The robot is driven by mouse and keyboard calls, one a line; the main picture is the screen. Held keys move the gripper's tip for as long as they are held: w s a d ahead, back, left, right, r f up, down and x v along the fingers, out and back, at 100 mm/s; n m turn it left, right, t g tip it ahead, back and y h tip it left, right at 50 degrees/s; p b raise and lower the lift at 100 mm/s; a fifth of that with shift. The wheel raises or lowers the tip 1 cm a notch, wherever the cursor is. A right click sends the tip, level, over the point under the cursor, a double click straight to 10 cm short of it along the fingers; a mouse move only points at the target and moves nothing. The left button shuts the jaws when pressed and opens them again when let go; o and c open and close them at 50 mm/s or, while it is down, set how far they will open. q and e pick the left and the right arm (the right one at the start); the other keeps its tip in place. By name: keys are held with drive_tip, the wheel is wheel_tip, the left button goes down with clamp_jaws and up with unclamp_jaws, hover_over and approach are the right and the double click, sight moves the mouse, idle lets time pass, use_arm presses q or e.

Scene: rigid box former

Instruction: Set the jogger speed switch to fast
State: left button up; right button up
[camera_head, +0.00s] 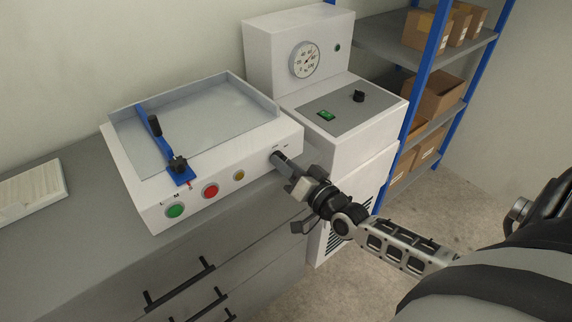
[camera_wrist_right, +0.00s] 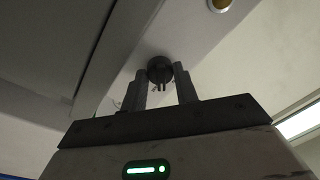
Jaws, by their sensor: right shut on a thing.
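The jogger is a white box (camera_head: 222,187) with a shallow grey tray on top, standing on the grey cabinet. Its speed switch is a dark round knob (camera_wrist_right: 160,68) at the right end of the front panel. In the right wrist view the two fingers (camera_wrist_right: 160,82) are shut on the knob, one on each side. Small marks sit above the switch but are too small to read, so its setting cannot be told. My left gripper is not in view.
Green (camera_head: 175,211), red (camera_head: 211,190) and yellow (camera_head: 239,175) buttons line the jogger's front, left of the switch. A blue bar (camera_head: 163,145) with black knobs crosses the tray. A white machine (camera_head: 330,118) with a gauge stands close on the right. Shelves with cartons stand beyond.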

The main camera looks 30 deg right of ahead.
drive_tip(key=shift+m, duration=0.9)
drive_tip(key=o, duration=1)
drive_tip(key=shift+c, duration=0.2)
drive_tip(key=s+d, duration=0.1)
drive_tip(key=s, duration=1.5)
drive_tip(key=shift+d+f+b, duration=0.35)
drive_tip(key=shift+f, duration=0.05)
drive_tip(key=shift+w, duration=0.1)
